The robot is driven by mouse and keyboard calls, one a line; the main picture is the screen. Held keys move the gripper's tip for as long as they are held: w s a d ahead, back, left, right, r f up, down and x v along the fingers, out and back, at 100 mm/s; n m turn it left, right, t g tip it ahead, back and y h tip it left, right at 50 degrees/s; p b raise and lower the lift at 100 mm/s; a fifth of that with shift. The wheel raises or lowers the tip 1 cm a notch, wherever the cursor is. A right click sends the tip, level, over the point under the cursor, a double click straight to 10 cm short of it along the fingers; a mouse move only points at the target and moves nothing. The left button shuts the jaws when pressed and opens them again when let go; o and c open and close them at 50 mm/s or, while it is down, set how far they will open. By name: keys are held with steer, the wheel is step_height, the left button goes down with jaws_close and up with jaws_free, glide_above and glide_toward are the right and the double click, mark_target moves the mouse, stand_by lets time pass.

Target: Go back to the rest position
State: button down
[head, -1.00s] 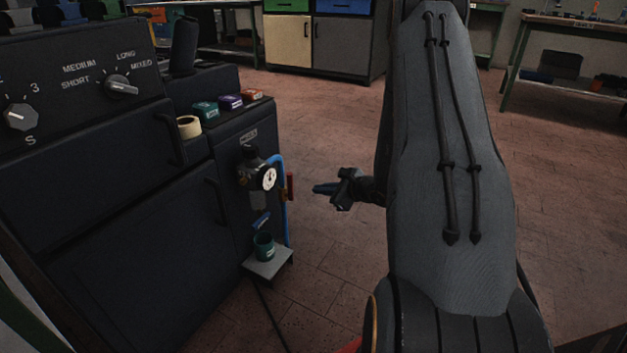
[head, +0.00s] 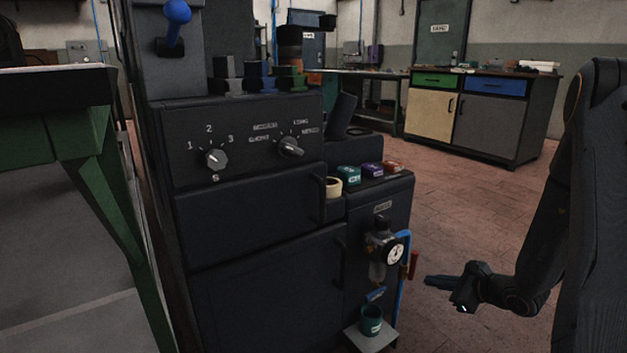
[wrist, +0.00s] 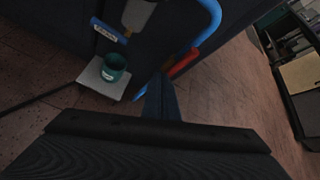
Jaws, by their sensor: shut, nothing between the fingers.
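My gripper (head: 440,282) is at the right in the head view, shut and empty. It points left toward the machine's front side, just right of the red valve handle (head: 413,265) and blue hose (head: 402,290). In the wrist view its shut fingers (wrist: 160,100) reach up toward the blue hose (wrist: 205,30) and the red handle (wrist: 184,64). I cannot tell from the pictures how wide the gap to them is. A green cup (head: 371,319) stands on a small grey shelf (head: 384,343) below the pressure gauge (head: 394,252); the cup also shows in the wrist view (wrist: 113,67).
The dark press machine (head: 255,280) with two dials (head: 215,159) fills the middle. A green-legged table (head: 95,190) stands at left. Open tiled floor (head: 480,210) lies beyond my arm.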

steer(key=s+a+r+n+g+y, duration=0.1)
steer(key=s+a+r+n+g, duration=0.3)
steer(key=a, duration=0.4)
steer(key=s+a+r+n+g+y, duration=0.1)
steer(key=s+a+r+n+g, duration=0.15)
steer(key=s+a+n, duration=0.45)
steer(key=s+a+r+n+g+h, duration=0.1)
steer(key=s+a+r+n+h, duration=0.4)
steer(key=s+r+n+h, duration=0.7)
steer(key=s+a+r+n+g+y, duration=0.2)
steer(key=s+a+n+y, duration=0.15)
steer(key=s+a, duration=0.5)
steer(key=s+a+r+n+g+y, duration=0.1)
steer(key=s+a+r+n+y, duration=0.15)
steer(key=s+a+n, duration=0.65)
steer(key=w+d+r+m+p, duration=0.1)
steer(key=d+r+m+p, duration=0.2)
steer(key=d+r+p, duration=0.3)
steer(key=w+d+r+m+p, duration=0.1)
steer(key=d+r+m+p, duration=0.2)
steer(key=r+p, duration=0.9)
steer(key=w+d+r+m+h+p, duration=0.1)
steer(key=d+r+m+p, duration=0.3)
steer(key=d+r+p, duration=0.5)
steer(key=r+p, duration=0.1)
steer(key=p, duration=0.9)
steer(key=shift+w, duration=0.15)
